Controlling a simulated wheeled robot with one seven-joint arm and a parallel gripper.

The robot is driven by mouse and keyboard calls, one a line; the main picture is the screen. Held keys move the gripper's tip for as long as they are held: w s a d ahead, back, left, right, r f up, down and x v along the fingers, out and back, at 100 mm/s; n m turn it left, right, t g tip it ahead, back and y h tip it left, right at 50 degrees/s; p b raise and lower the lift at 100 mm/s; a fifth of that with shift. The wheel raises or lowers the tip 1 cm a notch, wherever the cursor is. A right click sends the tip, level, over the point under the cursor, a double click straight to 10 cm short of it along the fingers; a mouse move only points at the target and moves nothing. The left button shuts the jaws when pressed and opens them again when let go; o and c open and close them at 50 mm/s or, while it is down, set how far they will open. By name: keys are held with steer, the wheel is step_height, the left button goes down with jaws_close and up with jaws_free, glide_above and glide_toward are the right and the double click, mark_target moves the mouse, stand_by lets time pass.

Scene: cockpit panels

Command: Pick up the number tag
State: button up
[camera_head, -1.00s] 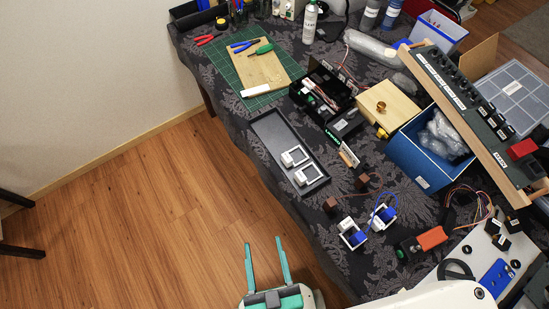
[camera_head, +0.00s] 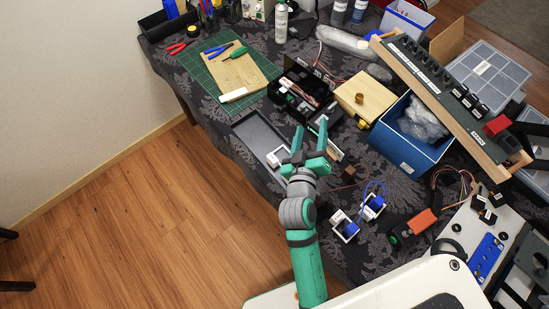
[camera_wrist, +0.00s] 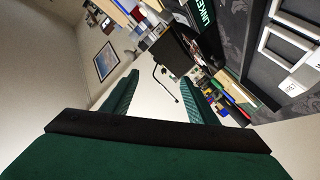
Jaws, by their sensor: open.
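I cannot read a number on any piece, so I cannot tell for sure which one is the number tag. A small pale upright plate (camera_head: 334,152) with dark marks stands on the table just right of my gripper, partly hidden by it. A white square frame piece (camera_head: 276,157) lies in the black tray; a second one there is hidden behind my gripper. White frames (camera_wrist: 287,46) with a small printed label (camera_wrist: 292,87) show at the right of the wrist view. My gripper (camera_head: 310,138) is open and empty over the tray's right side; its green fingers (camera_wrist: 159,80) are apart in the wrist view.
The black tray (camera_head: 252,131) is mostly bare at its far end. A black box (camera_head: 300,90) stands behind my gripper, a blue bin (camera_head: 405,152) to the right. Two white-and-blue parts (camera_head: 345,226) with wires lie nearer. A tilted switch panel (camera_head: 455,95) stands far right.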

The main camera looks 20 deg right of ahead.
steer(key=w+d+r+m+g+h, duration=0.3)
steer(key=d+r+m+h, duration=0.15)
steer(key=d, duration=0.25)
steer(key=m+g+y, duration=1.1)
steer(key=y, duration=0.2)
glide_above(272, 158)
step_height(272, 158, down, 6)
steer(key=f, duration=0.1)
step_height(272, 158, down, 10)
steer(key=c, duration=1.1)
